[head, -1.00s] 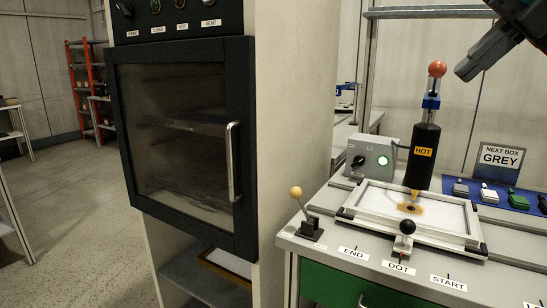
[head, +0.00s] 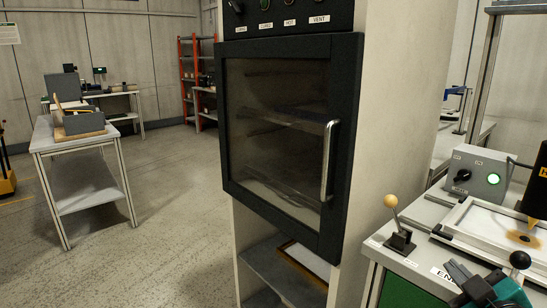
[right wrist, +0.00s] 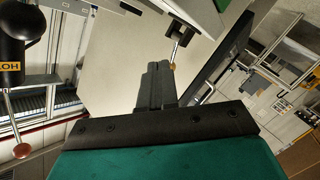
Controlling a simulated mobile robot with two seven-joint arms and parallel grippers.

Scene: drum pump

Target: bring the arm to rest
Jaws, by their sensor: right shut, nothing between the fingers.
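My right gripper (head: 459,273) shows at the lower right of the head view, in front of the bench's front edge by the partly covered END label. Its dark fingers are together and hold nothing. In the right wrist view the shut fingers (right wrist: 155,84) stand in the middle, beyond my teal gripper body. A lever with a tan ball (head: 391,201) stands on the bench corner, apart from the fingers in the head view. It also shows near the fingertips in the right wrist view (right wrist: 177,48). My left gripper is out of view.
The oven door (head: 280,135) is shut, with its handle (head: 328,160) on the right. A control box (head: 478,178) shows a lit green light. A white frame (head: 470,236) lies on the bench beneath the black HOT cartridge (head: 537,190). The floor at left is open before a grey table (head: 75,143).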

